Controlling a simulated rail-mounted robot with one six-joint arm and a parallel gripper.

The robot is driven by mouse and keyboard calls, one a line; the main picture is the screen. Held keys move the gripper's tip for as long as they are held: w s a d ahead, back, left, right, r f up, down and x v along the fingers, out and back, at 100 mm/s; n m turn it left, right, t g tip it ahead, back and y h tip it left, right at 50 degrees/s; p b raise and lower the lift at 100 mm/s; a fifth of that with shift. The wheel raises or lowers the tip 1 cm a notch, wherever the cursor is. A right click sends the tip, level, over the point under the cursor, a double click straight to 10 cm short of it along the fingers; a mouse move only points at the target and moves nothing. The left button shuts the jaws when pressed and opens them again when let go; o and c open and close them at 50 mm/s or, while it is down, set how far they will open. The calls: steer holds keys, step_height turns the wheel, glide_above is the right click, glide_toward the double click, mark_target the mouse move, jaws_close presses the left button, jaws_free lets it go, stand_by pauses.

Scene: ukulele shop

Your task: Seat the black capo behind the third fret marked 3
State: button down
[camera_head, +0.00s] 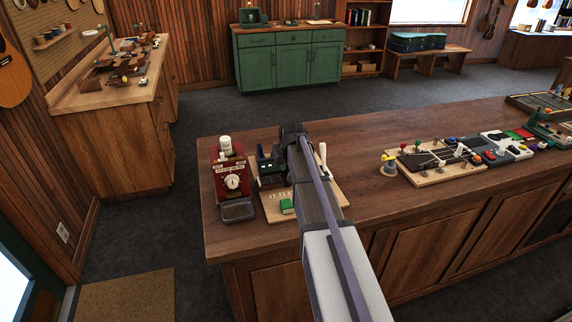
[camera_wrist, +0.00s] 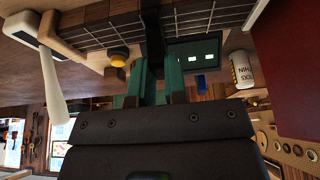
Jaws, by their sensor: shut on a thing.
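In the wrist view, my gripper (camera_wrist: 153,75) has two green fingers closed on a narrow black piece, which I take to be the black capo (camera_wrist: 153,42). The capo reaches up to the strung fretboard (camera_wrist: 205,14) and overlaps it in the picture; I cannot tell whether it touches the strings. Frets and strings show on both sides of it, but no fret number is readable. In the head view, my arm covers most of the fretboard's pale wooden base (camera_head: 272,211), and the capo is hidden.
A white lever (camera_head: 322,155) stands right of my arm. A red device with a dial (camera_head: 232,182) stands to the left. A yellow-topped knob (camera_wrist: 118,54) and white bottle (camera_wrist: 242,70) are close by.

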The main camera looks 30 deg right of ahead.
steer(key=shift+f, duration=0.35)
steer(key=c, duration=1.4)
jaws_free()
steer(key=shift+r, duration=0.1)
steer(key=p+v, duration=0.9)
steer(key=v, duration=0.2)
steer(key=shift+p, duration=0.35)
